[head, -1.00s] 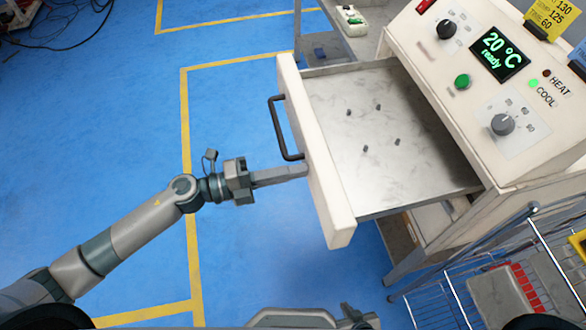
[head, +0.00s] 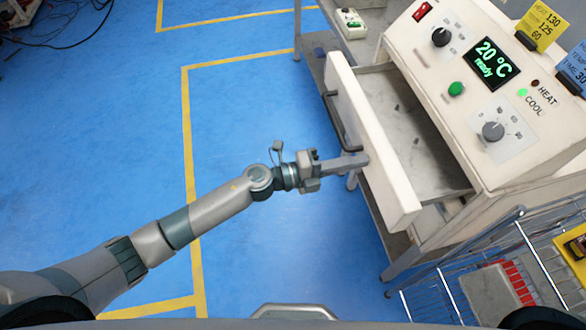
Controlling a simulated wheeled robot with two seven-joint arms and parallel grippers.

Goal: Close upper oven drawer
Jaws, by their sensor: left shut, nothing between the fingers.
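The upper oven drawer (head: 362,128) is partly open and sticks out to the left of the white oven (head: 450,85). Its dark bar handle (head: 344,118) is on the outer face of the front panel. My left gripper (head: 362,161) is shut and empty. Its fingertips meet the drawer's front panel, below the handle in the picture. The drawer's metal floor shows a few small dark marks, partly hidden by the front panel. My right gripper is not in view.
The oven's display (head: 492,64) reads 20 °C ready, with the green COOL light lit. A wire rack cart (head: 480,275) stands at the lower right, close to the drawer's near end.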

